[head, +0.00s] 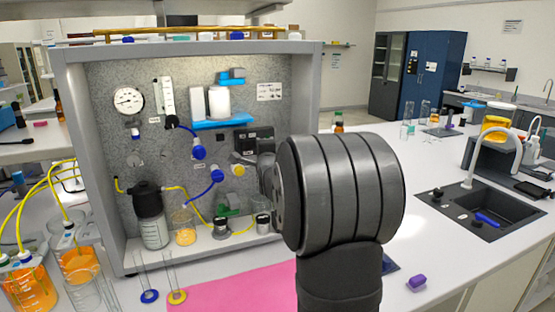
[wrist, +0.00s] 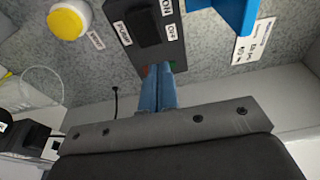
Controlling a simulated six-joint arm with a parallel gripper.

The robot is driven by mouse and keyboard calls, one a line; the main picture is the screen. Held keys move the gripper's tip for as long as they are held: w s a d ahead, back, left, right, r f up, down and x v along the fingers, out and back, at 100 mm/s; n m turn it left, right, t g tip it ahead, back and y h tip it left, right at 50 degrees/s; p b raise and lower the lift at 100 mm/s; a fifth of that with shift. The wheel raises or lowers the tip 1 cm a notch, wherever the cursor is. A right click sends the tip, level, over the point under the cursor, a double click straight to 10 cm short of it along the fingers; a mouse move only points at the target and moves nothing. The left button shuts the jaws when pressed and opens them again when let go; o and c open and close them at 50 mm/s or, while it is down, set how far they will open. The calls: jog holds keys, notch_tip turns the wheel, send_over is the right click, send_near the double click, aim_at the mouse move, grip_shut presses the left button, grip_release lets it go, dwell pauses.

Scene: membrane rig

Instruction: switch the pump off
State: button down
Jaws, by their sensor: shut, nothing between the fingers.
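The black pump switch box (head: 245,139) is mounted on the grey speckled back panel of the rig, partly behind my arm in the head view. In the wrist view the switch box (wrist: 128,38) fills the top middle, with a dark rocker (wrist: 148,27) and white PUMP, ON and OFF labels. Small red and green spots show at its edge by my fingertips. My gripper (wrist: 160,72) is shut and empty, its bluish fingers together at that edge, beside the rocker. I cannot tell whether the fingertips touch the box. The rocker's tilt is unclear.
A yellow round button (wrist: 69,20) is left of the box in the wrist view. A blue shelf (head: 222,124) sits above it in the head view. Blue valves (head: 199,152), tubing and a black-capped bottle (head: 150,217) stand to the left. A pink mat (head: 235,290) lies in front.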

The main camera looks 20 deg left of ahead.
aim_at(248, 145)
jog(key=s+d, duration=0.6)
jog(key=d, duration=0.3)
jog(key=shift+w+a, duration=0.1)
jog(key=w+a, duration=0.7)
jog(key=a, duration=0.4)
jog(key=shift+w+a+f, duration=0.2)
jog(key=shift+w+a, duration=0.05)
jog(key=shift+w, duration=0.15)
jog(key=shift+s+d, duration=0.1)
